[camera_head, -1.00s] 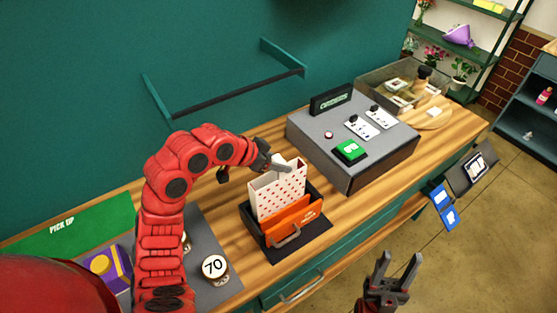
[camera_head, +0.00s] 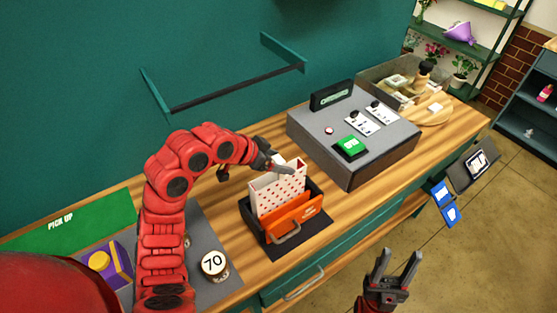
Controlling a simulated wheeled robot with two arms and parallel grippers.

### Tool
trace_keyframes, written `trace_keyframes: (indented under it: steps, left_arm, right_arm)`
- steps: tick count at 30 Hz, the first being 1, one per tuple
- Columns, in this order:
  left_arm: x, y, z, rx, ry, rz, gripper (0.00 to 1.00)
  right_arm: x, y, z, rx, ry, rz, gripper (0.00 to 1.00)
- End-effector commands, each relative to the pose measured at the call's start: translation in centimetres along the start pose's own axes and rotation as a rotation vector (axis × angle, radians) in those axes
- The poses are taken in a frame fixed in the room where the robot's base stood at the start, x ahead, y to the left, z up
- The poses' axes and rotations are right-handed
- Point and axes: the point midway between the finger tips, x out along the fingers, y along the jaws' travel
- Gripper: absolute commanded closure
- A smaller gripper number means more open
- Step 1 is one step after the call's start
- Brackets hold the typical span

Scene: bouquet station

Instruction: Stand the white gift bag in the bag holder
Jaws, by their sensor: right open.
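The white gift bag (camera_head: 279,199), patterned with small red marks, stands nearly upright in the bag holder (camera_head: 254,221), a dark frame on the counter. My right gripper (camera_head: 397,265) is open and empty in front of the counter, away from the bag.
A grey console (camera_head: 365,155) with a green button stands right of the holder. A dark wall-mounted bar (camera_head: 240,87) is above.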

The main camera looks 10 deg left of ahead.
Motion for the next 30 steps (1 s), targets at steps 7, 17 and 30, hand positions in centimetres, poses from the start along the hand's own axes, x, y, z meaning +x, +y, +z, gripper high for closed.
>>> trace_keyframes:
  steps: [7,17,30]
  left_arm:
    - [-0.1,0.0,0.0,0.000,0.001,0.000,0.20]
    - [-5.4,-0.3,0.1,0.002,0.007,-0.009,0.20]
    - [-15.6,-0.1,0.1,0.000,0.000,-0.003,0.20]
  right_arm:
    - [-0.1,0.0,0.0,0.000,0.000,0.000,0.50]
    - [-1.9,-0.1,0.3,0.000,0.000,0.000,0.50]
    - [-3.1,-0.1,0.5,0.000,0.000,0.000,0.50]
